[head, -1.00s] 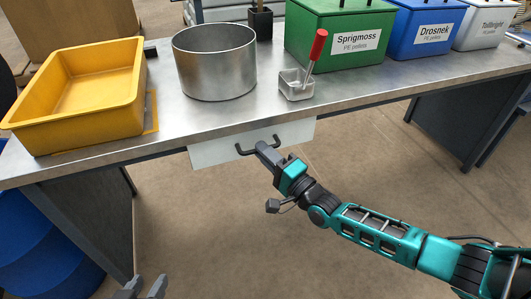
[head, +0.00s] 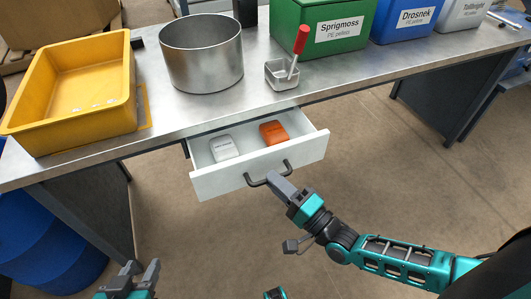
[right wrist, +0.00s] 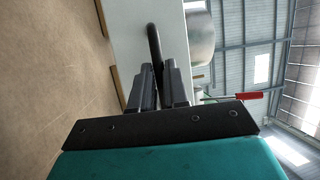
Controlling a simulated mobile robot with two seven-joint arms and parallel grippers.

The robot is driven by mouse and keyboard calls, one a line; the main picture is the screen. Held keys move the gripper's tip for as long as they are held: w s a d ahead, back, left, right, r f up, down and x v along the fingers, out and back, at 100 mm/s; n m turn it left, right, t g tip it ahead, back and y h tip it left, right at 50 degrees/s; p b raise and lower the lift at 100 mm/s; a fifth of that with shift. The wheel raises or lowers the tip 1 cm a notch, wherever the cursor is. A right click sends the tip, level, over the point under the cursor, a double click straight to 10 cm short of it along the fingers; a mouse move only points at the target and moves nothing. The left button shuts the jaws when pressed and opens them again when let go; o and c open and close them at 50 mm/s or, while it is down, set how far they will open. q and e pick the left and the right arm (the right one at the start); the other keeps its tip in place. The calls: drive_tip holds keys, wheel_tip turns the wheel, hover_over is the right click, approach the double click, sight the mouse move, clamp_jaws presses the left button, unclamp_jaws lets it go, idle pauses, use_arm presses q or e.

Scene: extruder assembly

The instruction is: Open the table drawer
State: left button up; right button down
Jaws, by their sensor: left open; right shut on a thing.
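The white table drawer (head: 231,182) stands partly pulled out from under the metal table (head: 170,131). A white packet (head: 223,148) and an orange packet (head: 273,133) lie inside it. My right gripper (head: 275,182) is shut on the dark drawer handle (head: 256,184). In the right wrist view the fingers (right wrist: 160,85) close around the handle bar (right wrist: 153,45), in front of the white drawer face (right wrist: 132,35). My left gripper (head: 141,273) is open and empty at the bottom left, below the table and away from the drawer.
On the table are a yellow tray (head: 128,75), a metal pot (head: 205,85), a small metal holder with a red-handled tool (head: 300,42), and green (head: 285,18), blue and white bins. A blue barrel (head: 45,245) stands at the left. Floor in front of the drawer is clear.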

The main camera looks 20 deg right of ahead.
use_arm(q)
wheel_tip(320, 180, up, 2)
drive_tip(key=shift+d+r+p, duration=0.1)
drive_tip(key=shift+r+p, duration=0.05)
drive_tip(key=shift+p, duration=0.6)
use_arm(e)
drive_tip(key=s, duration=0.7)
drive_tip(key=shift+s+d, duration=0.15)
drive_tip(key=shift+s, duration=0.15)
use_arm(q)
drive_tip(key=shift+d, duration=0.1)
drive_tip(key=shift+w+r, duration=0.1)
drive_tip(key=shift+w, duration=0.05)
use_arm(e)
drive_tip(key=c, duration=1.1)
unclamp_jaws()
drive_tip(key=shift+s, duration=0.1)
drive_tip(key=v, duration=1.2)
drive_tip(key=shift+s+d+f, duration=0.1)
drive_tip(key=shift+s+d, duration=0.15)
drive_tip(key=shift+s, duration=0.05)
